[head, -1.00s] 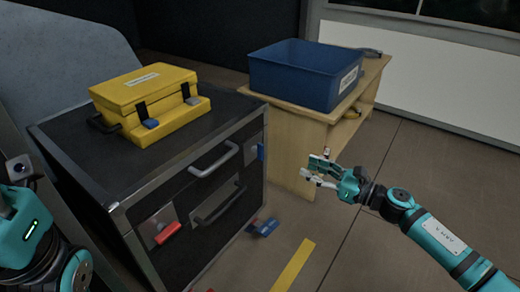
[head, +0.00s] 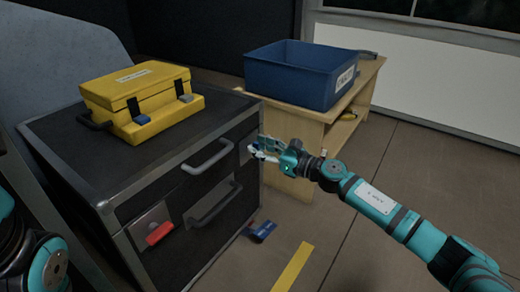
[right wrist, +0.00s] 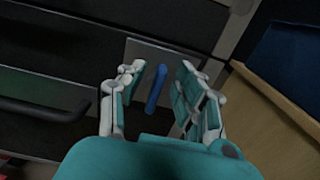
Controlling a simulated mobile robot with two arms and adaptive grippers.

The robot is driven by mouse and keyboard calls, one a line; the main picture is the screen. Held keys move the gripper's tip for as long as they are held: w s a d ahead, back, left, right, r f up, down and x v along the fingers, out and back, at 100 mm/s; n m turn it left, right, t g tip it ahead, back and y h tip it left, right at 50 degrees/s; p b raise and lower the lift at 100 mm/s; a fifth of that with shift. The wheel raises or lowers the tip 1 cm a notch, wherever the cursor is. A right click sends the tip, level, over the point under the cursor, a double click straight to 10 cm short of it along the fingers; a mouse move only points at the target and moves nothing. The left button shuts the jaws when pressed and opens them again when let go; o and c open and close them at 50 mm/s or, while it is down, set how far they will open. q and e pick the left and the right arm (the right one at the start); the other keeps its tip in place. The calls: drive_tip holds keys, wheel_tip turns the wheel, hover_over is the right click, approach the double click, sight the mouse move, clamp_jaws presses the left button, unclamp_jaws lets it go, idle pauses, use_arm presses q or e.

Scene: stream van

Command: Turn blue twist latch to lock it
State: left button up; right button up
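The blue twist latch (right wrist: 156,88) sits on a grey metal plate (right wrist: 140,58) on the front of the black cabinet (head: 172,237). In the right wrist view its handle is roughly upright in the picture, tilted slightly. My right gripper (right wrist: 155,92) is open, with one finger on each side of the latch. I see no clear finger contact. In the head view my right gripper (head: 258,149) is at the cabinet's upper right front and hides the latch. My left gripper is out of view; only part of the left arm shows at lower left.
A red latch (head: 159,233) is on the cabinet's lower left front. Two drawer handles (head: 208,158) stick out beside the latch. A yellow case (head: 140,98) lies on top. A wooden bench (head: 292,172) with a blue bin (head: 297,80) stands close right. A blue object (head: 262,231) is on the floor.

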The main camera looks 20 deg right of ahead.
clamp_jaws()
idle(0.4)
